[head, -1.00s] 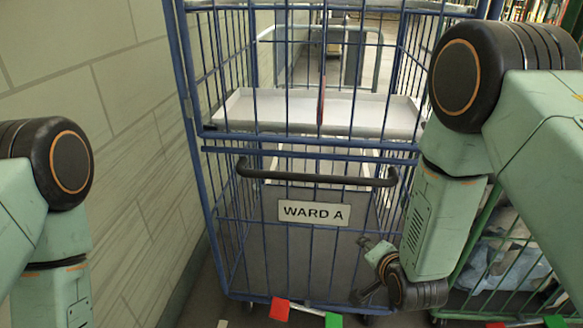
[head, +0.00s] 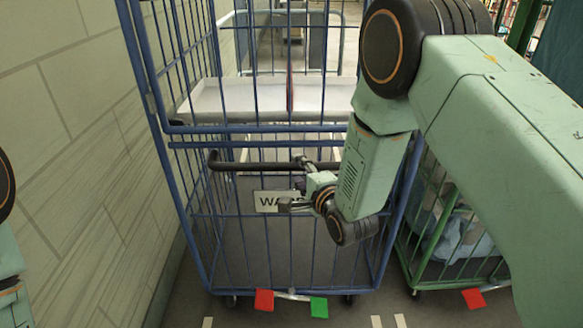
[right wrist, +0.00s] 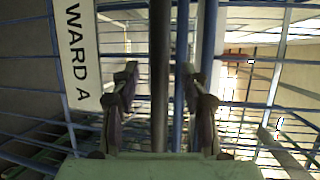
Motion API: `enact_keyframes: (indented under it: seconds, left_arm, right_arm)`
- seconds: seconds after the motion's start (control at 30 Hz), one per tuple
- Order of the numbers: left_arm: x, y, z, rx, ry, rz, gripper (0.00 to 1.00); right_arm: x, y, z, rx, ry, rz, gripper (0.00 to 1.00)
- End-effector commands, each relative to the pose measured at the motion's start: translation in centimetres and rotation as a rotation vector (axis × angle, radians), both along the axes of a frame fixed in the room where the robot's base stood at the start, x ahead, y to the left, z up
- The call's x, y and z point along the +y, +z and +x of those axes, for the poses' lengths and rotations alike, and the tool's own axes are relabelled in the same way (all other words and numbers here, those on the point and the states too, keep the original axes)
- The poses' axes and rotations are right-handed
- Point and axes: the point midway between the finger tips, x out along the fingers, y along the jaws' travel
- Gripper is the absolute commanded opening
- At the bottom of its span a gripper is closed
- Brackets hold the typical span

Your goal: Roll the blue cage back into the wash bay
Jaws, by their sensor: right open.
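The blue cage (head: 255,129) stands upright ahead of me, with a white shelf inside and a black push handle (head: 238,167) across its front. A "WARD A" sign (head: 266,202) hangs below the handle, partly hidden by my right gripper in the head view. My right gripper (head: 292,183) is open at the handle's middle. In the right wrist view, the black handle bar (right wrist: 159,75) runs between its open fingers (right wrist: 160,82); I cannot tell whether they touch. My left gripper is out of view; only part of my left arm shows at the left edge.
A red tag (head: 264,300) and a green tag (head: 319,307) sit at the cage's bottom front. A green cage (head: 418,256) with pale contents stands close on the right, with its own red tag (head: 473,298). A tiled wall (head: 70,130) runs close along the left.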

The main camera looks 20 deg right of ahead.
Motion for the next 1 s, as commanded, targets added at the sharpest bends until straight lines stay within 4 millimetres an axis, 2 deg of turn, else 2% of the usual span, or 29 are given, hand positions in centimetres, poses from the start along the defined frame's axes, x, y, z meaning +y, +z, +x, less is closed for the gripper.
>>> enact_keyframes:
  seconds: [0.1, 0.3, 0.63, 1.0]
  left_arm:
    - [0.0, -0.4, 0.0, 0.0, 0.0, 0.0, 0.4]
    - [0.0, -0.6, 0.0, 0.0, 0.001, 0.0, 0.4]
    - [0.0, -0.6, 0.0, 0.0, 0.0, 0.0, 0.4]
    - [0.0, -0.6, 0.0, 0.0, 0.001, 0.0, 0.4]
  right_arm:
    - [0.5, -0.4, 1.8, -0.001, 0.004, -0.001, 0.45]
    - [0.8, -0.6, 3.5, -0.001, 0.005, -0.002, 0.45]
    - [1.0, -0.7, 3.8, 0.001, 0.006, -0.003, 0.45]
    - [1.0, -0.7, 3.8, 0.001, 0.006, -0.002, 0.14]
